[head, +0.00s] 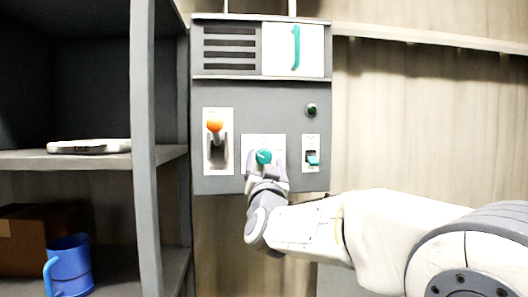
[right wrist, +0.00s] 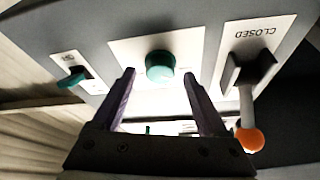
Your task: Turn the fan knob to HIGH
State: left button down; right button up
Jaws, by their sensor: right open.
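The fan knob is a round teal knob (head: 263,156) on a white plate, low in the middle of the grey control panel (head: 260,100). A pale pointer mark shows on its face in the head view, but I cannot read its setting. In the right wrist view the knob (right wrist: 160,66) sits ahead of and between the fingertips. My right gripper (head: 265,172) is open, with one finger on each side of the knob; it also shows in the right wrist view (right wrist: 159,80). I cannot tell whether the fingers touch the plate. My left gripper is not in view.
Left of the knob is a lever with an orange ball (head: 215,125); its plate reads CLOSED in the wrist view. Right of it are a teal rocker switch (head: 312,160) and a dark green button (head: 311,110). A grey shelf (head: 100,160) with a blue mug (head: 68,268) stands left.

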jog(key=shift+w+r, duration=0.1)
jog(key=shift+w, duration=0.35)
grip_shut()
